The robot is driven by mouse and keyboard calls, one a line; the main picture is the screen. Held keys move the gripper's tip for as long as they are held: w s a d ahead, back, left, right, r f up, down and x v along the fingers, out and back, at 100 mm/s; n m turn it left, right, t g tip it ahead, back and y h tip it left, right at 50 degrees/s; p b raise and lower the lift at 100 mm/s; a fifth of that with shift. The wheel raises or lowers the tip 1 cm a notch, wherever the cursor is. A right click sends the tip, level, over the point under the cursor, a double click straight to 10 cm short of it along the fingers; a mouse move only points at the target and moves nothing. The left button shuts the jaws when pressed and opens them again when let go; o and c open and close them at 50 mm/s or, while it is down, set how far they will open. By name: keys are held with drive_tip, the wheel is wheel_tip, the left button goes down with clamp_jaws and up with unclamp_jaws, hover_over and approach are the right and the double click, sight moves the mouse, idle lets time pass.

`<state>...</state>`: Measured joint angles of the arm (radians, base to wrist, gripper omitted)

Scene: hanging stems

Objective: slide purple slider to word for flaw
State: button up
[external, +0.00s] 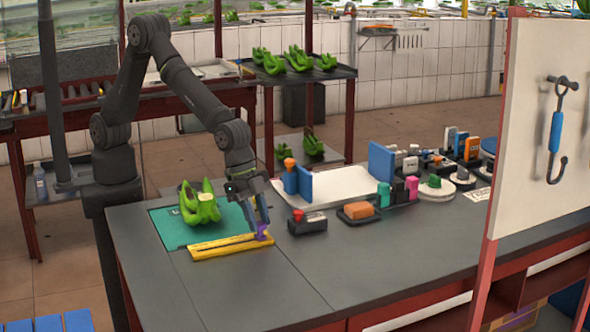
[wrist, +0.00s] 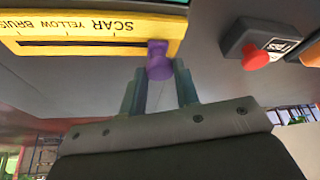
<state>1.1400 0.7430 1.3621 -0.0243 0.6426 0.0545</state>
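The purple slider (wrist: 160,62) stands at the right end of the yellow scale bar (wrist: 90,22) in the wrist view, past the word SCAR. The bar's words appear upside down there: SCAR, YELLOW and a cut-off BRUIS, running right to left. In the external view the yellow bar (external: 228,246) lies on the dark table, with the purple slider (external: 263,234) at its right end. My gripper (external: 261,228) points down at the slider. In the wrist view its two fingers (wrist: 158,78) stand either side of the slider, close to it; whether they press it is unclear.
A green mat (external: 180,232) with a green fruit bunch (external: 200,204) lies behind the bar. A dark box with a red button (external: 307,223) stands to the right, with an orange block (external: 358,210) on a dark base beyond. The table front is clear.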

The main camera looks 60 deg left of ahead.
sight(239, 241)
clamp_jaws()
drive_tip(key=s, duration=0.5)
drive_tip(key=o, duration=0.7)
unclamp_jaws()
drive_tip(key=shift+o, duration=0.2)
drive_tip(key=v, duration=1.7)
drive_tip(key=shift+r, duration=0.2)
